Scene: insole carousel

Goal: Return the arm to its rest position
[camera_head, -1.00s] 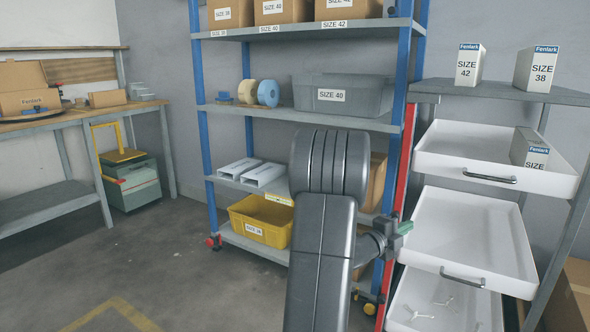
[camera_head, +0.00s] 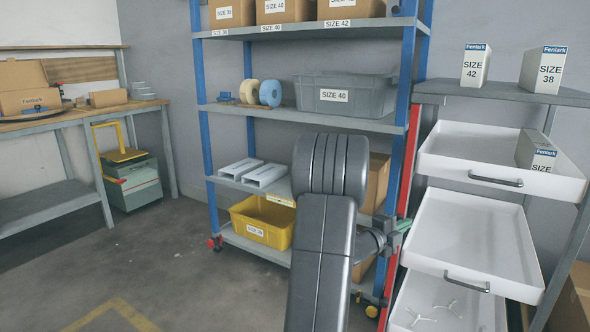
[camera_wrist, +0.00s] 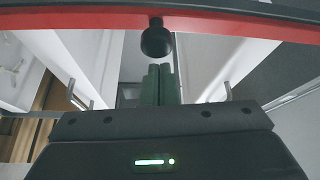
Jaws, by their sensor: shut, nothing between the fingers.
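My arm stands folded in the middle of the head view, in front of the blue-posted shelf. A red bar (camera_wrist: 70,22) and a dark round knob (camera_wrist: 156,40) lie just beyond the fingertips. I cannot tell whether the fingers touch the knob.
White pull-out trays (camera_head: 470,237) stand open at right, close to my gripper. A shelf rack holds a grey bin (camera_head: 372,97) and a yellow bin (camera_head: 275,236). A workbench (camera_head: 75,118) stands at left. The floor (camera_head: 170,255) in front of the rack is clear.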

